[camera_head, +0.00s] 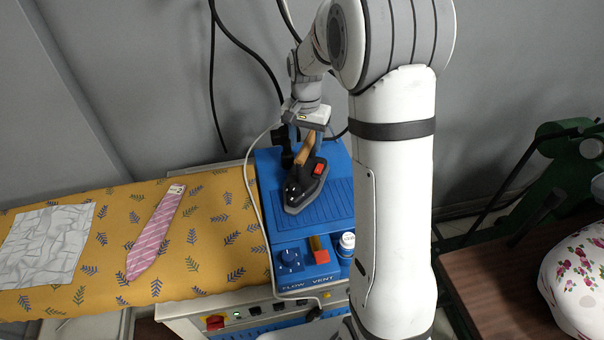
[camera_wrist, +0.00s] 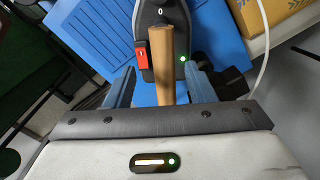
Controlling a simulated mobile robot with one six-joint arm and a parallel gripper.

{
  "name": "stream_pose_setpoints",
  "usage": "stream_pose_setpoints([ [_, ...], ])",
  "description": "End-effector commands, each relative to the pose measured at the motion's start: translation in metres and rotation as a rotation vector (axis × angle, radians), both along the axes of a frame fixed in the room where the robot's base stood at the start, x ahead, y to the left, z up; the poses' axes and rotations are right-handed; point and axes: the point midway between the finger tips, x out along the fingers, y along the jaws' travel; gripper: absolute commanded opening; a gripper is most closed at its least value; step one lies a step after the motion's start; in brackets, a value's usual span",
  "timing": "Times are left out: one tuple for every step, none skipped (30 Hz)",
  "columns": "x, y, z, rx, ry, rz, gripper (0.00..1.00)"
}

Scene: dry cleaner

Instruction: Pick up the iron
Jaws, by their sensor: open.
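The iron (camera_head: 301,192) is black with a brown cylindrical handle and a red switch. It rests on the ribbed top of the blue steam unit (camera_head: 322,207). In the wrist view, its handle (camera_wrist: 164,62) stands between the two blue fingers of my gripper (camera_wrist: 163,84). The fingers are open, one on each side of the handle, with a visible gap on both sides. In the head view, my gripper (camera_head: 304,132) is above the back end of the iron, and the fingers are hard to make out there.
A yellow leaf-patterned ironing board (camera_head: 207,255) lies left, bearing a pink tie (camera_head: 155,232) and a crumpled white cloth (camera_head: 48,243). A small white bottle (camera_head: 346,243) stands at the unit's front right. Dark cables (camera_head: 211,75) hang on the wall behind. A brown table (camera_head: 500,285) is at right.

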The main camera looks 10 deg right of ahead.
Motion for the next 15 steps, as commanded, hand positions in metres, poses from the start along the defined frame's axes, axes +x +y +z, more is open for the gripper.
stream_pose_setpoints([
  [0.000, 0.000, -0.005, 0.000, 0.002, 0.001, 0.49],
  [0.000, 0.000, -0.009, 0.000, 0.002, 0.001, 0.49],
  [0.000, 0.001, -0.013, 0.000, 0.004, 0.001, 0.49],
  [0.000, 0.001, -0.016, 0.000, 0.004, 0.001, 0.49],
  [0.001, 0.001, -0.019, 0.000, 0.004, 0.001, 0.49],
  [0.002, 0.001, -0.025, 0.000, 0.004, 0.002, 0.49],
  [0.003, 0.002, -0.029, 0.000, 0.005, 0.002, 0.49],
  [0.004, 0.002, -0.033, 0.000, 0.004, 0.002, 0.49],
  [0.005, 0.002, -0.039, 0.000, 0.004, 0.002, 0.49],
  [0.005, 0.002, -0.044, 0.000, 0.004, 0.002, 0.49],
  [0.005, 0.002, -0.048, 0.000, 0.004, 0.002, 0.49],
  [0.005, 0.002, -0.053, 0.000, 0.002, 0.002, 0.49],
  [0.005, 0.002, -0.056, 0.000, 0.002, 0.002, 0.49],
  [0.005, 0.002, -0.058, 0.000, 0.002, 0.002, 0.49],
  [0.005, 0.002, -0.060, 0.001, 0.001, 0.002, 0.49],
])
